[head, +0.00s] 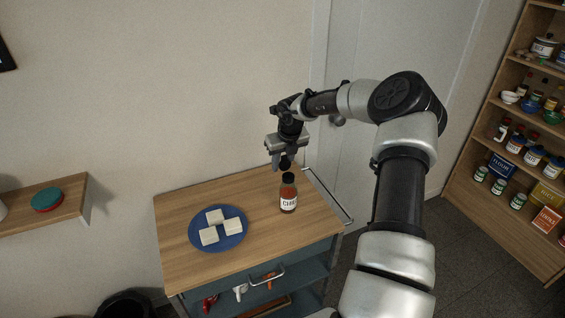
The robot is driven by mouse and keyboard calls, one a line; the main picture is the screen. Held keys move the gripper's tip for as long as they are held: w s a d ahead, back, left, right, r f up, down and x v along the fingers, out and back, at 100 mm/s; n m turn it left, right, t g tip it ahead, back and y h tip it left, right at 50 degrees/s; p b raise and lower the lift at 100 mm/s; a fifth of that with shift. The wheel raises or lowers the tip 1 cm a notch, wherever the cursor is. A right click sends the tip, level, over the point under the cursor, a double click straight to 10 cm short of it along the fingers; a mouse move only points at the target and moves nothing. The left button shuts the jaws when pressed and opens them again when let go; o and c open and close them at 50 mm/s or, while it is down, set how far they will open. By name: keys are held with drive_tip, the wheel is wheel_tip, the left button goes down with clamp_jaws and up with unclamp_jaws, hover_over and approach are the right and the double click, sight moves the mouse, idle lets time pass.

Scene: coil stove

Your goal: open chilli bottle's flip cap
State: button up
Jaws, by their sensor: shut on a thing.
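The chilli bottle (289,200) stands upright on the wooden top of the cart, near its right side. It has a red-brown body, a pale label and a black cap (289,178). My gripper (283,161) points down just above and slightly behind the bottle in the head view. It is shut on a small dark thing (287,162). This thing shows just above the cap, and I cannot tell whether it touches the cap or is part of it. The lid's hinge and opening are too small to make out.
A blue plate (194,238) with white blocks sits left of the bottle on the cart (172,218). A metal rail (328,195) runs along the cart's right side. A shelf of jars and cans (497,128) stands far right. The cart top's back left is clear.

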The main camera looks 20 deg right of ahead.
sight(286, 173)
drive_tip(key=shift+s+f+g, duration=0.1)
drive_tip(key=shift+f+g, duration=0.2)
drive_tip(key=shift+g, duration=0.3)
drive_tip(key=shift+f, duration=0.1)
drive_tip(key=o, duration=0.8)
drive_tip(key=shift+c, duration=0.2)
drive_tip(key=shift+r, duration=0.2)
drive_tip(key=shift+r, duration=0.35)
drive_tip(key=v, duration=1.6)
drive_tip(key=shift+r, duration=0.25)
drive_tip(key=shift+a, duration=0.1)
